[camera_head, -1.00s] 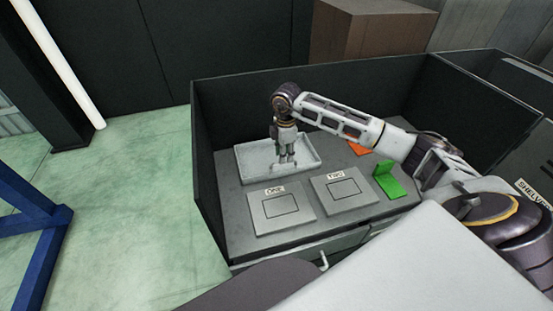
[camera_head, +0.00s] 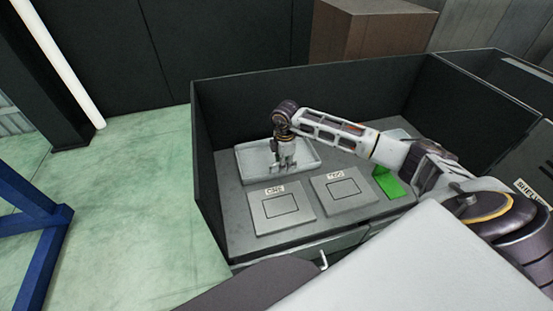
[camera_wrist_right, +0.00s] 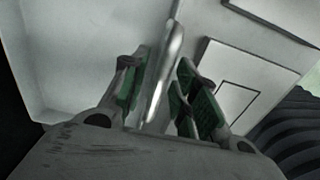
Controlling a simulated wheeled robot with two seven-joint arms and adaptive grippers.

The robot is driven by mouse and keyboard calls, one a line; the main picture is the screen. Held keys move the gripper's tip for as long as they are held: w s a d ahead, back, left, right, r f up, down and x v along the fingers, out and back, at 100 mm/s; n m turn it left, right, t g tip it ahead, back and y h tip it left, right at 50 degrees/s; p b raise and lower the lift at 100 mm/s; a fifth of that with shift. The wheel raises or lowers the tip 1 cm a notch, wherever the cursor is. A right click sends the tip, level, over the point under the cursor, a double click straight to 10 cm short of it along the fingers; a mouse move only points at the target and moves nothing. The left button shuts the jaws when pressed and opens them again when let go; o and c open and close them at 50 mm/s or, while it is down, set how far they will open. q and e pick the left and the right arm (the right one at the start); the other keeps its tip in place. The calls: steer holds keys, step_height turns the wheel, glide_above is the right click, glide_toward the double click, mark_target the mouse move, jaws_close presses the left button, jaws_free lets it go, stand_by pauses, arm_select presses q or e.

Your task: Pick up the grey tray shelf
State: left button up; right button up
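The grey tray shelf (camera_head: 253,163), a shallow rectangular tray with raised rims, lies flat at the back left of the dark workbench. My right gripper (camera_head: 284,163) points down at the tray's near rim, toward its middle. In the right wrist view, the green-padded fingers of my right gripper (camera_wrist_right: 160,75) stand on either side of the tray's wall (camera_wrist_right: 166,68). Gaps show between pads and wall, so the gripper looks open around it. The tray floor fills the left of that view. My left gripper is not in view.
Plates marked ONE (camera_head: 281,207) and TWO (camera_head: 344,189) lie in front of the tray. A green part (camera_head: 388,182) sits to their right. Dark walls (camera_head: 206,165) bound the bench at left and back. A blue frame (camera_head: 38,235) stands at far left.

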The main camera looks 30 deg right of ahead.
steer(key=shift+f, duration=0.45)
step_height(320, 180, down, 2)
steer(key=shift+a+p, duration=0.1)
steer(key=shift+p, duration=0.2)
steer(key=shift+w+f, duration=0.1)
steer(key=shift+f, duration=0.65)
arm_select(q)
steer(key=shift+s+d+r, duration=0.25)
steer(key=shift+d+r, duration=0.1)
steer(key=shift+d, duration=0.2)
arm_select(e)
jaws_close()
